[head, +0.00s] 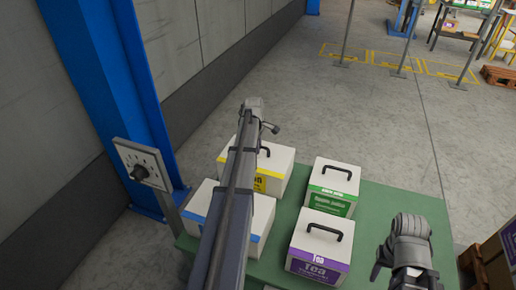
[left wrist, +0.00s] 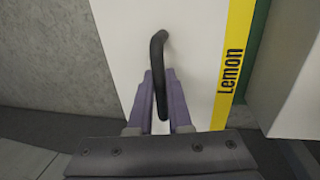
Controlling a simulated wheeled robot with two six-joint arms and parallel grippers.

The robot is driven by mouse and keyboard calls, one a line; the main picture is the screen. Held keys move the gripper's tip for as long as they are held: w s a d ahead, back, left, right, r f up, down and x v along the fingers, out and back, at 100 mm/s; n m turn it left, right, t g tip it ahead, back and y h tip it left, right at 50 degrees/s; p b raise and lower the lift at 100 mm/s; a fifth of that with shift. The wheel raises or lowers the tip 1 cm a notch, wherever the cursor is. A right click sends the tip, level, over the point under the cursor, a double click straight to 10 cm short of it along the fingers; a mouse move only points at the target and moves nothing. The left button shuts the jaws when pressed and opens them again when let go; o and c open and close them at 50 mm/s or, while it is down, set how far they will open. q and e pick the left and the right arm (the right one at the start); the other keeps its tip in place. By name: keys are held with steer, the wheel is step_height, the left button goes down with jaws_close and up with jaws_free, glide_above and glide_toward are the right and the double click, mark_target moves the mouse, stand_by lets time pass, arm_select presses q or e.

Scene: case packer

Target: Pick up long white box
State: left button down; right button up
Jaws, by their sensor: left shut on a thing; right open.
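A long white box with a yellow band (head: 272,168) stands at the back left of the green table, partly hidden behind my left arm. In the left wrist view the white box (left wrist: 190,60) shows a yellow strip reading "Lemon" and a black handle (left wrist: 158,55). My left gripper (left wrist: 160,90) is over this box, with its purple fingers shut on the black handle. From these views I cannot tell whether the box is clear of the table. My right gripper (head: 382,262) is open and empty over the right side of the table.
A white box with a blue band (head: 262,220) stands in front, partly behind my left arm. A green-banded box (head: 332,188) and a purple-banded Tea box (head: 320,245) stand to the right. The green table (head: 385,205) has bare room at right. A blue post (head: 110,70) rises at left.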

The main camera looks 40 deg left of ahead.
arm_select(q)
step_height(320, 180, up, 9)
steer(key=p, duration=0.8)
steer(key=shift+f, duration=0.15)
